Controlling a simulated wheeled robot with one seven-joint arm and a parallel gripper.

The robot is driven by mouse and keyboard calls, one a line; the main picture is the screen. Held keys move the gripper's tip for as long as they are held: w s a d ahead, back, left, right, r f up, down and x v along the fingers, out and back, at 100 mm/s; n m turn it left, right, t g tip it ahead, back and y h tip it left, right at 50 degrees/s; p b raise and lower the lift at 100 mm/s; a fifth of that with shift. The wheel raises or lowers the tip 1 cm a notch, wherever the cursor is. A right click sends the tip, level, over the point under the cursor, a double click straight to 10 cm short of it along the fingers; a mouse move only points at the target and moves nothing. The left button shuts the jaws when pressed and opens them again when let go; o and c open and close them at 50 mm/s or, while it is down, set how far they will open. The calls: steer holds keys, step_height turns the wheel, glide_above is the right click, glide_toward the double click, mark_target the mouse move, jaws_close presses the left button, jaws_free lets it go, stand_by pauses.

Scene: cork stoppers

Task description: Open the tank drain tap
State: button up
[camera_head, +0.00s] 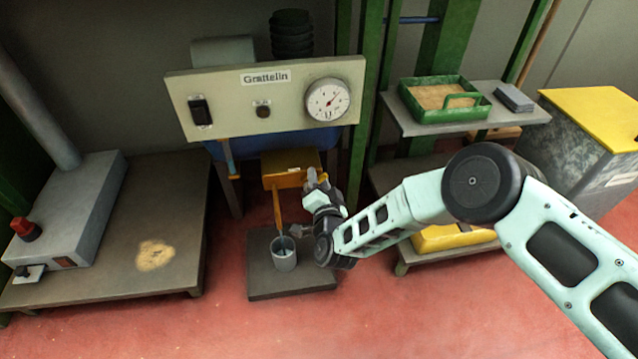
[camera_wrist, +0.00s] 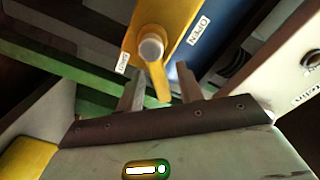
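The yellow tap (camera_wrist: 168,22) is close up in the wrist view, with a round pale knob (camera_wrist: 151,48) and a yellow lever (camera_wrist: 161,88). A SHUT label (camera_wrist: 123,62) is on its left and an OPEN label (camera_wrist: 199,32) on its right. The lever points toward my gripper, nearer the SHUT side. My gripper (camera_wrist: 160,69) is open, its two fingers apart on either side of the lever; contact is not clear. In the head view, my gripper is beside the yellow tap body (camera_head: 288,168), under the panel, and partly hides the tap's right side.
A grey cup (camera_head: 283,254) stands below the tap on a dark low platform (camera_head: 300,286). The Grattelin panel (camera_head: 230,92) with a gauge (camera_head: 327,100) is above. A shelf with a green tray (camera_head: 443,117) is to the right, a low bench (camera_head: 150,225) to the left.

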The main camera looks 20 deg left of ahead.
mark_target(307, 186)
jaws_close()
steer(key=shift+r, duration=0.1)
steer(key=n, duration=0.1)
steer(key=n+p, duration=0.1)
steer(key=a+r+n+p, duration=0.1)
steer(key=n, duration=0.1)
steer(key=shift+s, duration=0.35)
steer(key=n, duration=0.2)
steer(key=n+p, duration=0.1)
steer(key=shift+s+a+r, duration=0.1)
steer(key=shift+s+a, duration=0.15)
steer(key=shift+a, duration=0.15)
steer(key=shift+s+a+n, duration=0.1)
steer(key=shift+a+n, duration=0.1)
steer(key=shift+n, duration=0.5)
steer(key=shift+s+a+n, duration=0.1)
steer(key=shift+a+n, duration=0.05)
steer(key=shift+n, duration=0.55)
